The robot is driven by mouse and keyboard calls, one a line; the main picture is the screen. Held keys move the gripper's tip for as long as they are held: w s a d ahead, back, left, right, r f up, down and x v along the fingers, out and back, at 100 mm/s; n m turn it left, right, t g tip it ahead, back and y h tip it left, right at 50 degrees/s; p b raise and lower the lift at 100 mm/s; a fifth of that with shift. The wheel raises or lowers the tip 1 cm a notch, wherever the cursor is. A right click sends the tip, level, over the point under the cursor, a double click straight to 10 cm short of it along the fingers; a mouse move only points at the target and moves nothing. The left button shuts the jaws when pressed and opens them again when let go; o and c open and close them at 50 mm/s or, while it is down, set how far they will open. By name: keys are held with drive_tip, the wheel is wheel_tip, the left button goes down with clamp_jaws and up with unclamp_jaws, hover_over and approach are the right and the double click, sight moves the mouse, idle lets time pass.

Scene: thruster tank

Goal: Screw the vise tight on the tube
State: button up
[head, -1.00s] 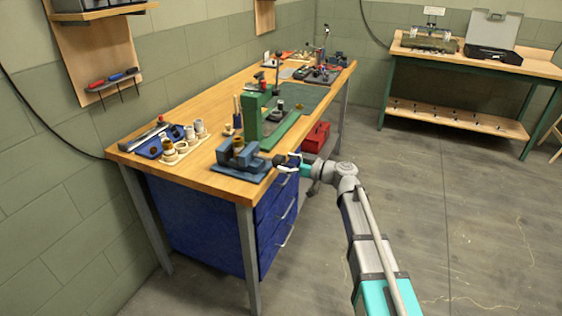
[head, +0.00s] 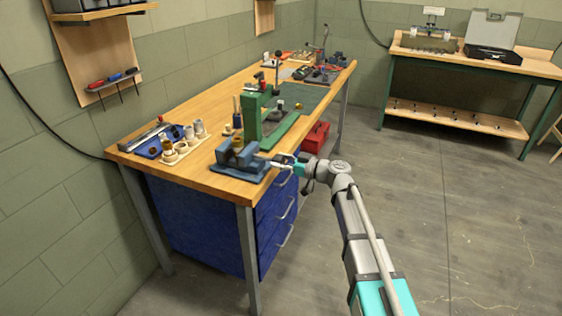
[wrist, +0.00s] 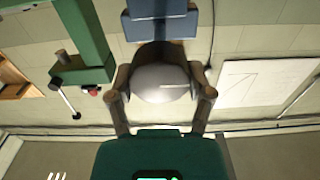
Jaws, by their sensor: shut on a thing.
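The blue vise (head: 240,158) stands at the near right corner of the wooden bench. A small brownish piece, likely the tube (head: 238,142), shows at its top; how firmly the jaws sit on it cannot be seen. My gripper (head: 277,162) is at the vise's right end, over the bench edge. In the wrist view, my gripper (wrist: 162,88) has its two fingers on either side of a rounded grey knob (wrist: 160,78) at the vise's screw end and is shut on it. The blue vise body (wrist: 160,20) lies just beyond the knob.
A green press (head: 258,120) stands close behind the vise and shows at left in the wrist view (wrist: 85,45). Pale cups (head: 180,150) and a blue tray (head: 155,145) lie left of the vise. A red toolbox (head: 316,137) sits below. Open floor lies to the right.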

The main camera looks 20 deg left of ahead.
drive_tip(key=shift+m, duration=0.3)
drive_tip(key=m, duration=0.4)
drive_tip(key=shift+w, duration=0.1)
drive_tip(key=m, duration=0.5)
drive_tip(key=shift+f, duration=0.1)
drive_tip(key=m, duration=0.5)
drive_tip(key=shift+w+f+m, duration=0.1)
drive_tip(key=shift+m, duration=0.3)
drive_tip(key=m, duration=0.5)
drive_tip(key=shift+f+b, duration=0.1)
drive_tip(key=shift+b, duration=0.2)
drive_tip(key=o, duration=1.1)
